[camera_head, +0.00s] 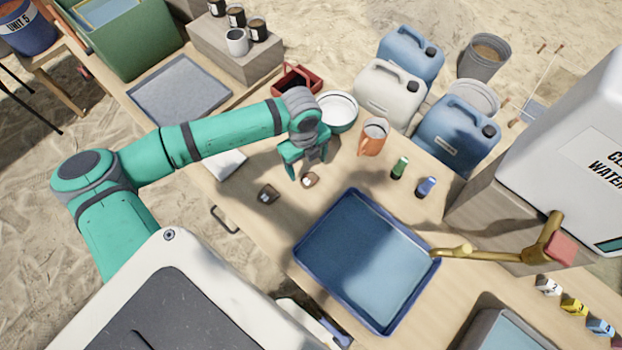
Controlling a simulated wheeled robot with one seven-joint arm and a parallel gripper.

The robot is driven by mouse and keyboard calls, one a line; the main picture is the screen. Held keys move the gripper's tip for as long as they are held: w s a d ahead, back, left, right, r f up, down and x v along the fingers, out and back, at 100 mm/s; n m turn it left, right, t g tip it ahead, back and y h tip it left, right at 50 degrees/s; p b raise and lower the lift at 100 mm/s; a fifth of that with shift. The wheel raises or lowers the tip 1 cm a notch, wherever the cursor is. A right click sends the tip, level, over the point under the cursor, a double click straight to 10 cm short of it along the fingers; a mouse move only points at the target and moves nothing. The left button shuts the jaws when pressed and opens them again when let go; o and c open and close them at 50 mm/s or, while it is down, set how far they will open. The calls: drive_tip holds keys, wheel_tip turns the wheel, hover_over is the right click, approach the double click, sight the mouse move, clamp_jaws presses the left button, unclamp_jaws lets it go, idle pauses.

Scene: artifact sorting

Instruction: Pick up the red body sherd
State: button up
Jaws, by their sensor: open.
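Two small sherds lie on the wooden table. One sherd (310,180), reddish brown with a pale patch, lies just below my gripper in the picture. A darker sherd (268,193), blackish with a brown edge, lies to its left. Which one is the red body sherd is hard to tell at this size; the reddish brown one fits better. My gripper (307,170) is open, pointing down close over the reddish brown sherd. I see nothing between its fingers. Its exact height above the table cannot be told.
A blue tray (365,262) lies to the lower right. An orange mug (372,138), a green bottle (399,167) and a blue bottle (426,187) stand to the right. A white-and-green bowl (338,108) and a red caddy (293,82) are behind the gripper.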

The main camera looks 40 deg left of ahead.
sight(311, 181)
drive_tip(key=f, duration=0.7)
drive_tip(key=w+f, duration=0.1)
drive_tip(key=f, duration=0.2)
drive_tip(key=shift+d+f, duration=0.2)
drive_tip(key=shift+d, duration=0.05)
drive_tip(key=c, duration=1.1)
